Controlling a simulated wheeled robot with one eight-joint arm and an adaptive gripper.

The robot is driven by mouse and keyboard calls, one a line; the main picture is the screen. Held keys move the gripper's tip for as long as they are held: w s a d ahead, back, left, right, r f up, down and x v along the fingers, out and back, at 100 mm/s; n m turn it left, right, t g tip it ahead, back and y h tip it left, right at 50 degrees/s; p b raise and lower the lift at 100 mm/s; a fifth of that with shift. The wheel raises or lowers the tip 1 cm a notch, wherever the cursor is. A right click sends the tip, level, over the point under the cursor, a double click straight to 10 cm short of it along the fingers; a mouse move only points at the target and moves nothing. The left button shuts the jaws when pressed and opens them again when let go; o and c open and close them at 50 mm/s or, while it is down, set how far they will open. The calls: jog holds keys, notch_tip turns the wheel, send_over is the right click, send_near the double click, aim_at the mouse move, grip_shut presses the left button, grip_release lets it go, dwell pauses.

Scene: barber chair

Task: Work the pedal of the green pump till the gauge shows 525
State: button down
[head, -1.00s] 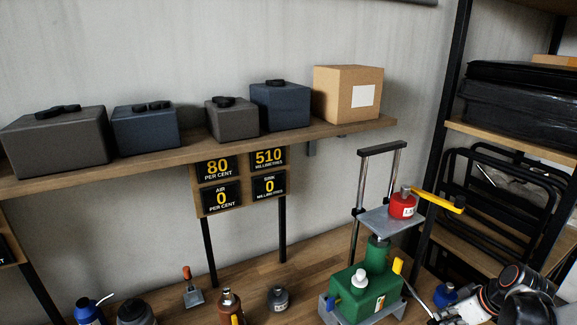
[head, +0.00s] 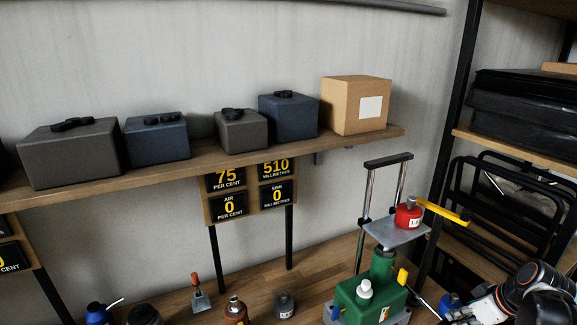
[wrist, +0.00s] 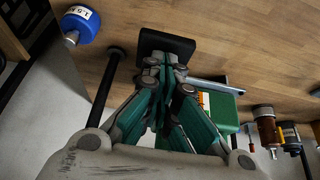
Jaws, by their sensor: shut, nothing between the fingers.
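The green pump (head: 370,292) stands on the bench at the lower right in the head view, with a grey platform (head: 395,236) raised above it. Part of its green body (wrist: 222,115) shows in the wrist view. The gauge panel (head: 276,170) reads 510 millimetres. In the wrist view my gripper (wrist: 167,68) is shut and empty, its fingertips at a black pad (wrist: 165,43) that looks like the pedal; I cannot tell whether they touch. In the head view my arm covers the area right of the pump, and the pedal is not clearly seen.
A red weight (head: 408,215) sits on the platform beside a yellow bar (head: 443,212). Other panels read 75 per cent (head: 227,179), 0 and 0. Bottles and a scraper (head: 199,295) stand left of the pump. A blue weight (wrist: 80,24) is left of my gripper.

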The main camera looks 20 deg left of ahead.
dwell(0.5)
notch_tip(320, 180, down, 6)
jog(key=b, duration=0.6)
jog(key=shift+r+p, duration=2.1)
jog(key=shift+r, duration=1)
jog(key=shift+f+b, duration=0.25)
jog(key=shift+b, duration=0.1)
jog(key=shift+r, duration=0.2)
notch_tip(320, 180, up, 6)
jog(key=p, duration=0.4)
jog(key=shift+w+a, duration=0.1)
jog(key=shift+a, duration=0.05)
jog(key=shift+f, duration=0.1)
